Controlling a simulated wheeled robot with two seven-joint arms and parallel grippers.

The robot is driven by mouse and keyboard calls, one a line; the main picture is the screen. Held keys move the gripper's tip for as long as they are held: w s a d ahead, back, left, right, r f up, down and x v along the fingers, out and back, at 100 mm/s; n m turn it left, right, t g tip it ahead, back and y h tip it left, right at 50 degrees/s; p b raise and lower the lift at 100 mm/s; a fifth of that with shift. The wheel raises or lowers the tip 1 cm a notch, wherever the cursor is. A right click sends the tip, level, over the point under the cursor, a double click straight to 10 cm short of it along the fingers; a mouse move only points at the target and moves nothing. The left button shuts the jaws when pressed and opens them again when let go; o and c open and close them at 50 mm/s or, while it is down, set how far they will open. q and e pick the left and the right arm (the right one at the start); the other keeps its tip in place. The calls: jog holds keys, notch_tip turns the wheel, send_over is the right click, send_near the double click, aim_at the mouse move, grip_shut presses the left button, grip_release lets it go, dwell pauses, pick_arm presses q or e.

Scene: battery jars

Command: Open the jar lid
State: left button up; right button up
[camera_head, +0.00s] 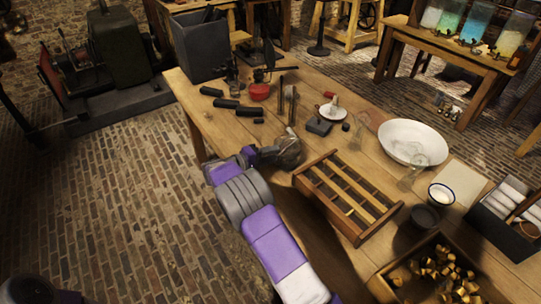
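My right arm reaches up from the bottom of the view, and its gripper (284,150) is over the near left part of the wooden table. A rounded grey, partly see-through shape is at the gripper's tip. I cannot tell whether it is a jar or part of the gripper, nor whether the fingers are open or shut. Clear glass vessels stand on the table, one near the white basin (362,126) and one in front of it (411,176). No lid can be made out on them. My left gripper is not in view.
A slatted wooden rack (346,196) lies just right of the gripper. A white basin (414,141), a candle dish (331,113), dark tools (232,105) and a crate of brass pieces (386,288) share the table. Jars of coloured liquid (476,22) stand on a back table.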

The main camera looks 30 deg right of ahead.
jog(key=shift+c, duration=0.5)
grip_shut()
jog(key=shift+f, duration=0.15)
dwell(0.6)
